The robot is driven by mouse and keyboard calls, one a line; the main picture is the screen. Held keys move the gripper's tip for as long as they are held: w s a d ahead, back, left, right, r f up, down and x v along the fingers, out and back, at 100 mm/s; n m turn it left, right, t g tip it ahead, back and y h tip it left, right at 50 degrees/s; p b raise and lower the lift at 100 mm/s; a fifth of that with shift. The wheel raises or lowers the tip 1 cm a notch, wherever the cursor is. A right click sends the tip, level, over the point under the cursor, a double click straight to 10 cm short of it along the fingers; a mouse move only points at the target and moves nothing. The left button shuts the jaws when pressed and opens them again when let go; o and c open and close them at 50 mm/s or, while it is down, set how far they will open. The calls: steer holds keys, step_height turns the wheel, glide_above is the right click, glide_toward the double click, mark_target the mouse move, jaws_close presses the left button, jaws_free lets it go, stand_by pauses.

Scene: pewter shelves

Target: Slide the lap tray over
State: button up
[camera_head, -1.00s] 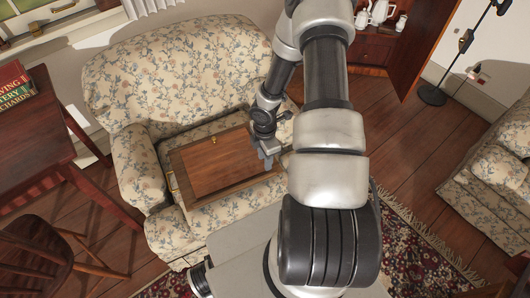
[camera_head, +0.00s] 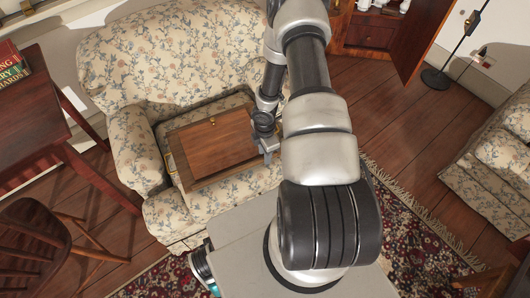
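The lap tray (camera_head: 209,150) is a brown wooden board with a darker rim and small brass fittings. It lies on the seat of the floral armchair (camera_head: 170,50), slightly askew. My gripper (camera_head: 268,157) points down at the tray's right edge, close to it or touching; I cannot tell which. The fingertips are small and partly hidden, so their opening is unclear. My arm covers the right part of the chair.
A dark wooden table (camera_head: 32,120) with books (camera_head: 12,68) and a wooden chair (camera_head: 38,245) stand at left. A patterned rug (camera_head: 400,225) lies at lower right. Another floral seat (camera_head: 495,165) is at far right. A lamp stand (camera_head: 455,50) and open cabinet (camera_head: 370,32) are behind.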

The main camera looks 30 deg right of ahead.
steer(key=shift+s+f, duration=0.3)
steer(key=shift+f, duration=0.1)
jaws_close()
steer(key=shift+s, duration=0.2)
steer(key=shift+w+d, duration=0.1)
steer(key=shift+w, duration=0.1)
stand_by(0.5)
